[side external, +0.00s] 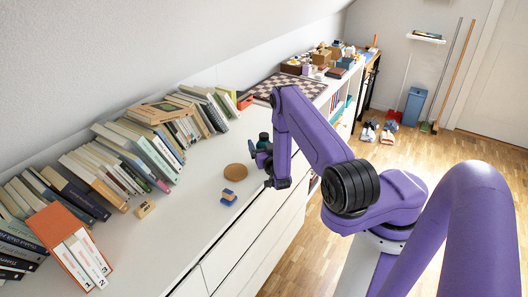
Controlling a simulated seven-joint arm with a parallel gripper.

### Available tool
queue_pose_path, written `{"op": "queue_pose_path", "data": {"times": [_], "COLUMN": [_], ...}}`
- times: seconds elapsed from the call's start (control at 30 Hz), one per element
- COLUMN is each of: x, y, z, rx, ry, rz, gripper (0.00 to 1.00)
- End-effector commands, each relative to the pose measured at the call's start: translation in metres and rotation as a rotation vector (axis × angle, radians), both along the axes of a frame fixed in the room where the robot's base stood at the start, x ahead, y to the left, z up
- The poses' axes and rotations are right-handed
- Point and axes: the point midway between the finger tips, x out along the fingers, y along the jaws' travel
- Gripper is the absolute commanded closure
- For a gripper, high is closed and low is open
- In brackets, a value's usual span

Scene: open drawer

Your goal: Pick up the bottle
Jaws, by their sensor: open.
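My gripper (264,169) is at the front edge of the white dresser top, its dark fingers spread apart and pointing left. A small dark teal object (264,138), which may be the bottle, shows just above and behind the upper finger. Its lower part is hidden by the gripper, and I cannot tell whether they touch. No other bottle is clear beside the gripper. Nothing is visible between the fingers.
A round brown disc (235,172) and a blue and tan block (228,197) lie left of my gripper. Leaning books (130,150) line the wall. A checkered board (285,88) lies farther back.

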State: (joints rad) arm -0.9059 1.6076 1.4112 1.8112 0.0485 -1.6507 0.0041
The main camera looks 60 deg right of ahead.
Motion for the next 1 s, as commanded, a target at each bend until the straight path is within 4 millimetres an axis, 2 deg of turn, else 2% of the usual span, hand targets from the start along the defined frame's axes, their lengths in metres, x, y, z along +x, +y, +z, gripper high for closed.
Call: {"op": "queue_pose_path", "data": {"times": [0.17,0.27,0.4,0.73,0.87,1.0], "x": [0.000,0.000,0.000,0.001,0.001,-0.002], "y": [0.000,0.000,0.000,0.000,0.000,0.001], "z": [0.000,0.000,0.000,0.005,0.017,0.038], "rx": [0.000,0.000,0.000,-0.004,-0.005,-0.004], "ry": [0.000,0.000,0.000,-0.004,-0.005,-0.004], "rz": [0.001,0.001,0.001,0.000,0.001,0.000], "gripper": [0.10,0.39,0.84,0.84,0.84,0.84]}}
